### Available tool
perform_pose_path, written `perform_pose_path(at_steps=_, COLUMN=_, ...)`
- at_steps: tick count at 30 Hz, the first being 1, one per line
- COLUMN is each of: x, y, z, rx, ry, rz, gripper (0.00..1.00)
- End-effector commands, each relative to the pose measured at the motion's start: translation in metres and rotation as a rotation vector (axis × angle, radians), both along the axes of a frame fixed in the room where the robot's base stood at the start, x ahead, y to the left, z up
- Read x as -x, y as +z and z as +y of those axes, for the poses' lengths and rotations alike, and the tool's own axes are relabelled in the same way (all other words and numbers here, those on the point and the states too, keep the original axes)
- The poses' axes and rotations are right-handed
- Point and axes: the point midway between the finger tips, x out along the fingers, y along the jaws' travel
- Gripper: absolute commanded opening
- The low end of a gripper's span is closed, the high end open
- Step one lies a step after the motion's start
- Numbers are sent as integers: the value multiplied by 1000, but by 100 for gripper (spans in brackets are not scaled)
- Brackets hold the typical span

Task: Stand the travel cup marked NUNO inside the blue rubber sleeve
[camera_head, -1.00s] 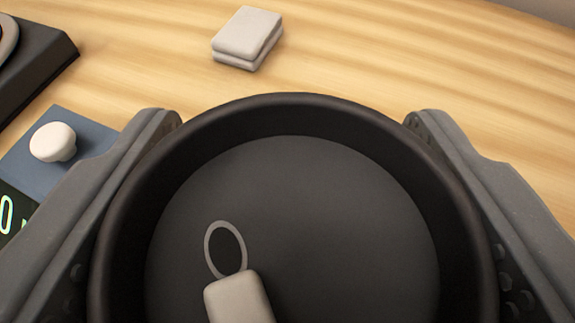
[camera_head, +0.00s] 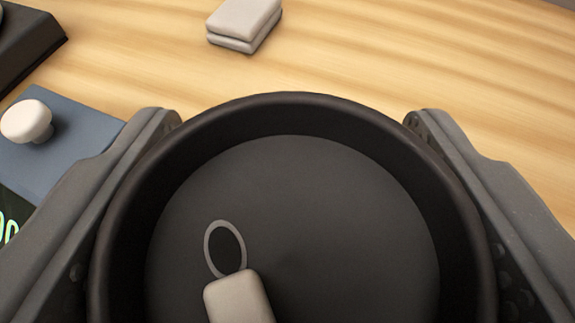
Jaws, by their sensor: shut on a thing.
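A dark round cup (camera_head: 330,200), seen from above, fills the lower middle of the view. Its lid has a raised rim, a small oval ring and a light grey tab. My gripper (camera_head: 292,215) is shut on it, one grey finger on each side. No name shows on the part in view, so I cannot tell whether it is the NUNO cup. The blue rubber sleeve cannot be made out, and what lies under the cup is hidden.
A folded light grey cloth (camera_head: 243,24) lies on the wooden table at the top. A blue-grey panel (camera_head: 62,128) with a white knob (camera_head: 27,121) and a lit display is at left. A black object (camera_head: 28,45) is at upper left. Bare table (camera_head: 450,80) lies at right.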

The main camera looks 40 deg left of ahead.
Motion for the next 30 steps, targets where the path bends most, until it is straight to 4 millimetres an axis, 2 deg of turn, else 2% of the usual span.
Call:
perform_pose_path(at_steps=15, x=0, y=-11, z=0, rx=-1, ry=0, rz=-1, gripper=54)
perform_pose_path(at_steps=16, x=0, y=-11, z=0, rx=-1, ry=0, rz=-1, gripper=68)
perform_pose_path(at_steps=18, x=0, y=-11, z=0, rx=-1, ry=0, rz=-1, gripper=88)
perform_pose_path(at_steps=24, x=0, y=-11, z=0, rx=-1, ry=0, rz=-1, gripper=88)
perform_pose_path(at_steps=26, x=0, y=-11, z=0, rx=0, ry=0, rz=0, gripper=100)
perform_pose_path(at_steps=30, x=0, y=-11, z=0, rx=0, ry=0, rz=0, gripper=100)
